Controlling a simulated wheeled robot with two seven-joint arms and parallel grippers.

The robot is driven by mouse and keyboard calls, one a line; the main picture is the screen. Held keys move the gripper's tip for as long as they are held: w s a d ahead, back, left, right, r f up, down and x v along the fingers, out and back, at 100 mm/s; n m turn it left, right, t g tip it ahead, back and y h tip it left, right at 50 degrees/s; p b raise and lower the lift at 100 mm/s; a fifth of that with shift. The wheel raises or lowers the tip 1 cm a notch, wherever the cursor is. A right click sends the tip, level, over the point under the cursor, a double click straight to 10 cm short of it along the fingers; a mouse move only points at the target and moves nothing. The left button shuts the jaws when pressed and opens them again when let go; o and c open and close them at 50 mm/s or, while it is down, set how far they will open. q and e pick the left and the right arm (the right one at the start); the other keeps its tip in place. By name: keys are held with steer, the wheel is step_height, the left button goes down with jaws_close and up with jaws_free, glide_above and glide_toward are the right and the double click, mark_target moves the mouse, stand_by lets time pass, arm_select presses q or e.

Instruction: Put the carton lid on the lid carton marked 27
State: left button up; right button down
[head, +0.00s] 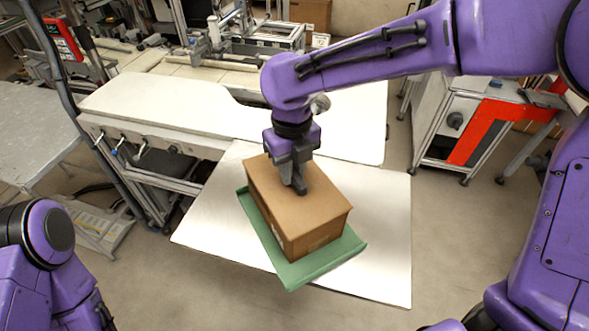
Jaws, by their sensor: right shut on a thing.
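A brown cardboard box shape (270,206) stands on a green mat or shallow tray (312,267) on the pale table. Its flat top looks like the carton lid (322,208); I cannot make out a seam between lid and carton. No number 27 is readable. My right gripper (299,190) points down at the middle of the top and is shut on the carton lid; its fingertips hide what they grip. My left arm shows at the lower left, but its gripper is out of view.
The pale table (390,235) is bare right of the green mat. A longer white worktop (165,105) lies behind it. A red-and-white cabinet (470,130) stands at the right, a grey table (40,130) at the left. Machinery (245,35) fills the back.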

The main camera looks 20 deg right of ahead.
mark_target(298, 184)
steer(key=c, duration=1.3)
jaws_free()
steer(key=shift+s, duration=0.45)
steer(key=o, duration=0.4)
steer(key=shift+s+r, duration=0.25)
steer(key=shift+s, duration=0.35)
steer(key=shift+s+r, duration=0.25)
steer(key=shift+s, duration=0.35)
steer(key=shift+c, duration=0.2)
steer(key=shift+w+f, duration=0.15)
steer(key=shift+w, duration=0.15)
steer(key=shift+w+r, duration=0.65)
steer(key=shift+r, duration=0.05)
arm_select(q)
steer(key=shift+s+f+b, duration=0.2)
steer(key=shift+s+b, duration=0.1)
steer(key=shift+s, duration=0.4)
arm_select(e)
step_height(298, 184, up, 9)
steer(key=s, duration=0.1)
steer(key=shift+s+r, duration=0.2)
steer(key=shift+s, duration=0.1)
arm_select(q)
steer(key=shift+s, duration=0.1)
arm_select(e)
steer(key=shift+s, duration=0.2)
steer(key=shift+w, duration=0.1)
